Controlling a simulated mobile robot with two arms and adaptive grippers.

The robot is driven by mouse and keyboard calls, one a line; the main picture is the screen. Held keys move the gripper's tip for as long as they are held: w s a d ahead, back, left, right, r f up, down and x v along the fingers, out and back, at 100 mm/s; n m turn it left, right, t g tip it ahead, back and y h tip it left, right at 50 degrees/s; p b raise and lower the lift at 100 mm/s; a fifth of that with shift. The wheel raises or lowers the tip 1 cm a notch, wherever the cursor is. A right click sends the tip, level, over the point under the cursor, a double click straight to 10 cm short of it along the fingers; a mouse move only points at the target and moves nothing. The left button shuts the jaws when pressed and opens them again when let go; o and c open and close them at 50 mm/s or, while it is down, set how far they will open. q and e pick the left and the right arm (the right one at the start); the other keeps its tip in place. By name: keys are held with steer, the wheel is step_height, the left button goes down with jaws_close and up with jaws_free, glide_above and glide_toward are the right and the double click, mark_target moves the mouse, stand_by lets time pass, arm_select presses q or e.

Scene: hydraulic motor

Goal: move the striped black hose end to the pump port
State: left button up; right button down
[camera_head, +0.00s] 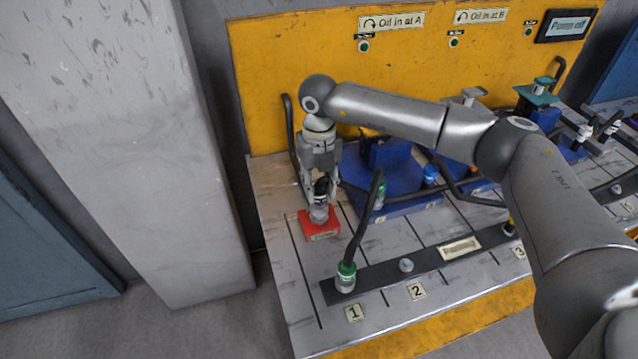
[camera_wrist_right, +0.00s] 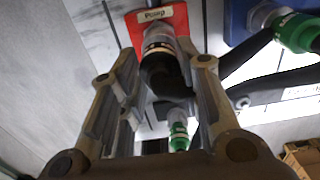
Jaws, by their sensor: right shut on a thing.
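My right gripper (camera_head: 321,188) points down at the left end of the bench and is shut on the striped black hose end (camera_head: 320,208). In the right wrist view the hose end (camera_wrist_right: 160,60) is between the fingers, black with a pale band and a grey metal tip. My left gripper is out of view.
A green-collared hose (camera_head: 346,276) stands upright on the dark rail at 1. A grey port (camera_head: 406,265) near 2 is free. Blue blocks (camera_head: 400,180) with hoses stand behind, right of my gripper. A yellow panel (camera_head: 300,60) rises at the back.

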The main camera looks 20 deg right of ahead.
steer(key=shift+f+b, duration=0.5)
steer(key=shift+f, duration=0.3)
steer(key=c, duration=1.1)
jaws_free()
steer(key=shift+w, duration=0.1)
steer(key=shift+o, duration=0.7)
steer(key=shift+r, duration=0.15)
steer(key=shift+r+p, duration=1.7)
steer(key=shift+r, duration=1.25)
